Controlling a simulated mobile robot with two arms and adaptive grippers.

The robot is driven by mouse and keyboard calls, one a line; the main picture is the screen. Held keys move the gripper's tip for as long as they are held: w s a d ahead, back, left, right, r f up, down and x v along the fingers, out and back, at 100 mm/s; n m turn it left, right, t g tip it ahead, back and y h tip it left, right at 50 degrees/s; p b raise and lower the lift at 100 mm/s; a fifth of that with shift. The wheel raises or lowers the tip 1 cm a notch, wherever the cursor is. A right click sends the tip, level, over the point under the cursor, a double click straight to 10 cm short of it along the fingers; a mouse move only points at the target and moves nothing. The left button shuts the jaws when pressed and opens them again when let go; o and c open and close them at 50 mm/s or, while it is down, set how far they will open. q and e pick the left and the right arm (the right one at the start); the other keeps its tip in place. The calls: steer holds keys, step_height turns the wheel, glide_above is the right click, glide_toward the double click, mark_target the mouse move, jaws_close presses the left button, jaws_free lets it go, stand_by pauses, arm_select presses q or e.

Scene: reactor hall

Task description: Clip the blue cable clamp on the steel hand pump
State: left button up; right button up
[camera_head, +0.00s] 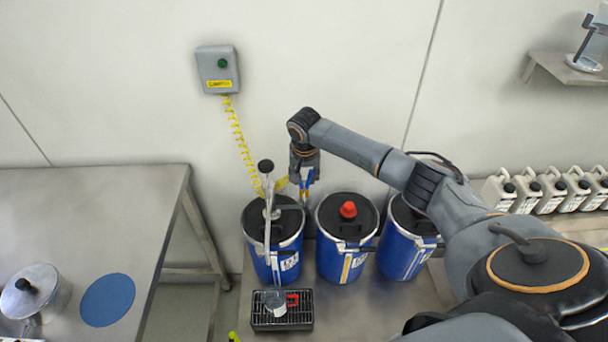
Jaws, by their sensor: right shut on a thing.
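The steel hand pump (269,193) stands upright on the left blue drum (258,258), with a black knob on top and a spout reaching down in front. My right gripper (304,186) is just right of the pump's upper part, above the back of the drums, pointing down. It is shut on the blue cable clamp (309,176), which shows only as a small blue patch between the fingers. The clamp looks apart from the pump, though the depth is hard to judge. A yellow coiled cable (238,135) runs down toward the pump. My left gripper is out of view.
The grey box (218,70) with a green button is on the wall. Two more blue drums (345,262) stand to the right. A black grate (282,322) with a beaker and a red item is in front. A steel table (95,215) is at left, white canisters (527,190) at right.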

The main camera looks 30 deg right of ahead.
mark_target(304, 187)
steer(key=shift+f, duration=0.25)
stand_by(0.4)
steer(key=shift+s+b+x, duration=0.1)
steer(key=shift+b+x, duration=0.1)
steer(key=shift+x, duration=0.45)
steer(key=shift+s+b+x, duration=0.15)
steer(key=shift+b+x, duration=0.05)
steer(key=shift+x, duration=0.45)
steer(key=shift+a+f, duration=0.1)
steer(key=shift+a, duration=0.1)
steer(key=shift+p, duration=0.8)
stand_by(0.6)
steer(key=shift+f, duration=0.6)
stand_by(0.6)
steer(key=o, duration=1)
